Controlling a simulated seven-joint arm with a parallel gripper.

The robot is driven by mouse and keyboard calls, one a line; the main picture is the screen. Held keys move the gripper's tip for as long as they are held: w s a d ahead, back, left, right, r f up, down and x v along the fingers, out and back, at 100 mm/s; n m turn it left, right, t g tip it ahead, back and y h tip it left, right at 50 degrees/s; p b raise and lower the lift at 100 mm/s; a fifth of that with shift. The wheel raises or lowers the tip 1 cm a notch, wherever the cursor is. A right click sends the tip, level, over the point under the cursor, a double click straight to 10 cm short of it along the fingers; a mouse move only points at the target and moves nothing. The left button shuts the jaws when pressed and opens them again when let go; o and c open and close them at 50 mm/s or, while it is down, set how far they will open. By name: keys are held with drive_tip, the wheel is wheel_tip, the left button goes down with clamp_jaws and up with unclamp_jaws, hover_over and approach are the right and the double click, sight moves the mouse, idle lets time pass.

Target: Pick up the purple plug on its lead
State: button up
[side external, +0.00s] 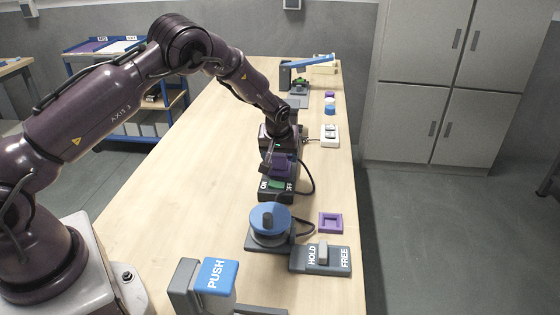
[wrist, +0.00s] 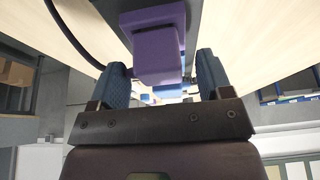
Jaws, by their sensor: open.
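The purple plug (wrist: 158,52) is large in the wrist view, between the two blue-padded fingers of my gripper (wrist: 165,68). The fingers are open, with a gap visible on each side of the plug. In the side view the purple plug (side external: 285,165) sits at the far end of the dark ON/OFF box (side external: 277,194), just under my gripper (side external: 275,158). A dark lead (side external: 312,180) curves out to the right of the box; a lead also curves at the left in the wrist view (wrist: 72,35). The far finger is partly hidden in the side view.
A purple square frame (side external: 330,222) lies at the right. A blue-topped reel (side external: 269,222), a HOLD/FREE switch (side external: 320,258) and a blue PUSH block (side external: 215,274) stand nearer. A white switch box (side external: 330,136) and other fixtures stand farther back. The table's left side is clear.

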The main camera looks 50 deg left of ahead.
drive_tip(key=shift+a+f, duration=0.1)
drive_tip(key=shift+f, duration=0.15)
drive_tip(key=c, duration=1)
drive_tip(key=shift+o, duration=0.2)
drive_tip(key=shift+r, duration=0.1)
drive_tip(key=shift+w+r, duration=0.1)
drive_tip(key=shift+r, duration=0.45)
wheel_tip(320, 180, up, 2)
drive_tip(key=shift+r, duration=0.25)
drive_tip(key=s+d+r, duration=0.3)
drive_tip(key=s+r, duration=0.7)
drive_tip(key=s, duration=0.3)
drive_tip(key=shift+s+d+r, duration=0.15)
drive_tip(key=shift+s+r, duration=0.1)
drive_tip(key=shift+s, duration=0.1)
